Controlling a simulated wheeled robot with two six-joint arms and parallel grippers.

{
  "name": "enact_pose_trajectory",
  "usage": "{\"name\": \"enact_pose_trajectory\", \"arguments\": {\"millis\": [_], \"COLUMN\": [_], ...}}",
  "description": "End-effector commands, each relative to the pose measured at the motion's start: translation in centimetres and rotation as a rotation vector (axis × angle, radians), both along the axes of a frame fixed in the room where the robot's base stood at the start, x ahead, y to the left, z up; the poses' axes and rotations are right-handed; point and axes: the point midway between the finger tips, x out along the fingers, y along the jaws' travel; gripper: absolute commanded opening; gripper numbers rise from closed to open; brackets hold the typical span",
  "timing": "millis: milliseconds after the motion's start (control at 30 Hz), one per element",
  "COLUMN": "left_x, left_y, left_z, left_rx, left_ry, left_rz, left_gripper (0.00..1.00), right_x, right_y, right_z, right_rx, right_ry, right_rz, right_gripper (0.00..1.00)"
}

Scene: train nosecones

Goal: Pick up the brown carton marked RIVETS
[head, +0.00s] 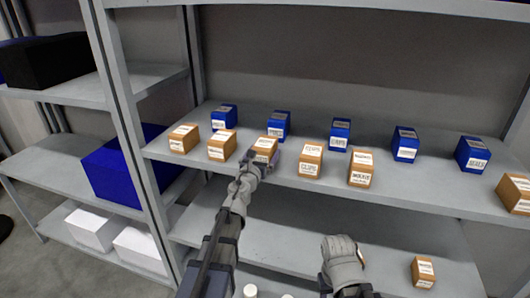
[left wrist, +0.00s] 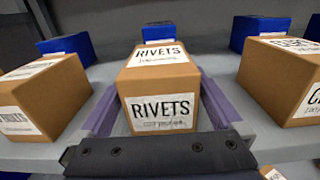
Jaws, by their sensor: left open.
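The brown carton marked RIVETS (left wrist: 158,88) stands upright on the shelf, straight ahead in the left wrist view. In the head view it is the brown carton (head: 265,146) at the end of my left arm, its lower part hidden by the gripper. My left gripper (head: 261,164) is open, with one purple finger on each side of the carton. In the left wrist view the fingers lie low along its sides; I cannot tell whether they touch it. My right arm shows at the bottom of the head view, but its fingertips cannot be made out.
Brown cartons stand close on either side, one at left (left wrist: 38,98) and one at right (left wrist: 285,82). More brown cartons line the shelf's front (head: 430,205), with blue boxes (head: 340,134) behind. A grey upright (head: 128,130) stands left. A small brown carton (head: 423,272) sits below.

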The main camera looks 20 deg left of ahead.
Motion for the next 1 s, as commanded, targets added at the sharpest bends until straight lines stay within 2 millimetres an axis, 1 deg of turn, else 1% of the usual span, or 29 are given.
{"name": "enact_pose_trajectory", "arguments": {"millis": [33, 100, 333, 1000], "left_x": [1.15, 1.73, 1.68, 1.66], "left_y": [-0.04, -0.08, -0.11, -0.1], "left_z": [-0.03, -0.03, -0.03, -0.03], "left_rx": [0.0, 0.0, 0.0, 0.0], "left_ry": [0.0, 0.0, 0.0, 0.0], "left_rz": [-0.001, 0.0, 0.0, 0.0], "left_gripper": [1.0, 1.0, 1.0, 0.25], "right_x": [0.0, 0.0, 0.0, 0.0], "right_y": [0.0, 0.0, 0.0, 0.0], "right_z": [-0.03, -0.04, -0.04, -0.04], "right_rx": [0.0, 0.0, 0.0, 0.0], "right_ry": [0.0, 0.0, 0.0, 0.0], "right_rz": [0.0, 0.0, 0.0, 0.0], "right_gripper": [0.5, 0.5, 0.5, 0.5]}}
